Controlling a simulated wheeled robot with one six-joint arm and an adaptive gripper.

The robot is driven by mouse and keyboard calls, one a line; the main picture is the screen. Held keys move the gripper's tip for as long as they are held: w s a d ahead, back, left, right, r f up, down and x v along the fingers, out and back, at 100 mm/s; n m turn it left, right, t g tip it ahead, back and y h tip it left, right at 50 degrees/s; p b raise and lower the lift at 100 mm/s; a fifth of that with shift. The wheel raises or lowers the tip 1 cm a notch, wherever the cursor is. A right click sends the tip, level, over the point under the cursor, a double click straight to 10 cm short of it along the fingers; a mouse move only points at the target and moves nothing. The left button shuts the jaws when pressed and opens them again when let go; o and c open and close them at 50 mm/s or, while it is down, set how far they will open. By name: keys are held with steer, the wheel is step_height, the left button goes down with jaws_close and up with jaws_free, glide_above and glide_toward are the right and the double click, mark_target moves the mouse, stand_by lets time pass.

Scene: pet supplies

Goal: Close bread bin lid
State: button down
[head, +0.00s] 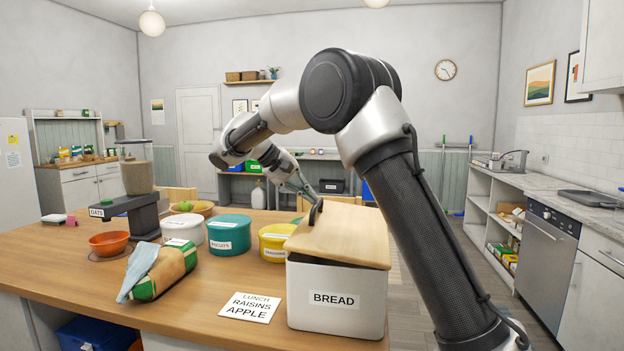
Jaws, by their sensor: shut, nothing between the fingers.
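The white bread bin (335,302), labelled BREAD, stands at the right front of the wooden counter. Its pale wooden lid (345,238) lies over the top, with a thin dark line between its front edge and the bin. I cannot tell whether the lid is fully seated at the back.
A yellow canister (274,243), teal canister (229,235) and white canister (183,229) stand left of the bin. A lunch card (249,307) lies beside it. A bread bag (165,272), an orange bowl (108,243) and an oats dispenser (137,210) stand farther left.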

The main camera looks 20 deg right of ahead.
mark_target(315, 215)
steer(key=shift+w+a+f, duration=0.15)
steer(key=shift+a+f, duration=0.1)
steer(key=shift+f, duration=0.5)
steer(key=shift+w+a+f, duration=0.15)
steer(key=shift+a+f, duration=0.1)
steer(key=shift+f, duration=0.45)
steer(key=shift+a+f, duration=0.1)
steer(key=shift+f, duration=0.1)
steer(key=shift+f, duration=0.1)
